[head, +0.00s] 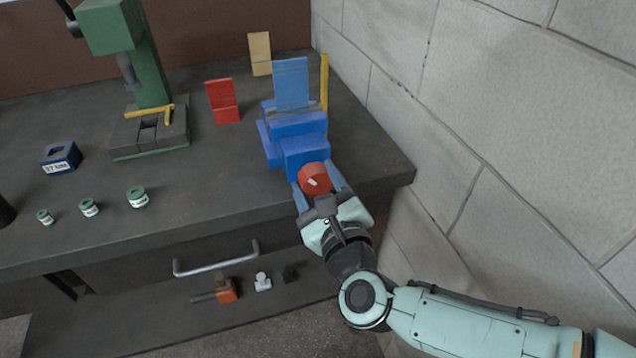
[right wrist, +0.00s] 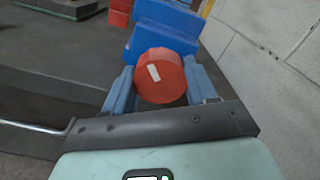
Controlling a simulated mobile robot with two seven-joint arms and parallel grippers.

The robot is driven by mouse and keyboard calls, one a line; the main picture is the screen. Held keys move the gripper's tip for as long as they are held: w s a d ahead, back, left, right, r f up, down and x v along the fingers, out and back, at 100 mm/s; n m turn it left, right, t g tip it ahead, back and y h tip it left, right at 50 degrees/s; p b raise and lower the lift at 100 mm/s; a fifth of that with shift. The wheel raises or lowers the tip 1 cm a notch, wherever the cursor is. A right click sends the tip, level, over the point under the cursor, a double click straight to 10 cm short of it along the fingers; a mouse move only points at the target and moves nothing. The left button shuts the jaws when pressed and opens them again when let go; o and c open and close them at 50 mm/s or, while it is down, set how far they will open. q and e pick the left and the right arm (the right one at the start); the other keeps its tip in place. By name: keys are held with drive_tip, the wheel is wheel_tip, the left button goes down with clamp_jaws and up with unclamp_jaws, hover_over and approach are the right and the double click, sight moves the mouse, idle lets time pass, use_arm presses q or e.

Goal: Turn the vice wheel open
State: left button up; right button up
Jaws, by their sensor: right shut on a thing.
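The blue vice (head: 300,135) stands on the bench near its right end, with a lighter blue plate (head: 291,84) upright in its top. Its red wheel (head: 314,177) faces the front edge and bears a short white mark. My right gripper (head: 318,186) has one finger on each side of the wheel and is shut on it. In the right wrist view the wheel (right wrist: 160,76) sits between the two blue fingers, its white mark tilted slightly from upright. The vice body (right wrist: 163,32) shows behind it. My left gripper is not in view.
A green drill press (head: 150,80) stands at the back left. A red block (head: 223,101), a tan block (head: 260,54) and a yellow bar (head: 324,82) are near the vice. Small green tins (head: 137,197) and a dark blue block (head: 61,157) lie left. A stone wall (head: 500,120) bounds the right.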

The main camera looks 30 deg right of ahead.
drive_tip(key=n, duration=0.4)
drive_tip(key=shift+r, duration=0.3)
drive_tip(key=n+p, duration=0.1)
drive_tip(key=n, duration=0.3)
drive_tip(key=shift+n, duration=0.3)
drive_tip(key=n+p, duration=0.1)
drive_tip(key=n, duration=0.4)
drive_tip(key=n+p, duration=0.1)
drive_tip(key=n, duration=0.3)
drive_tip(key=shift+n, duration=0.4)
drive_tip(key=shift+n+p, duration=0.35)
drive_tip(key=shift+n, duration=0.15)
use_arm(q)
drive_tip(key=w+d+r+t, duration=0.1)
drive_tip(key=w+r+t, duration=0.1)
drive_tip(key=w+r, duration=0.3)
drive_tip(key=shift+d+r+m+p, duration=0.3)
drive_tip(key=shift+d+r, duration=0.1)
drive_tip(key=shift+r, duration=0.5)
use_arm(e)
drive_tip(key=shift+f+n, duration=0.15)
drive_tip(key=shift+n, duration=1.75)
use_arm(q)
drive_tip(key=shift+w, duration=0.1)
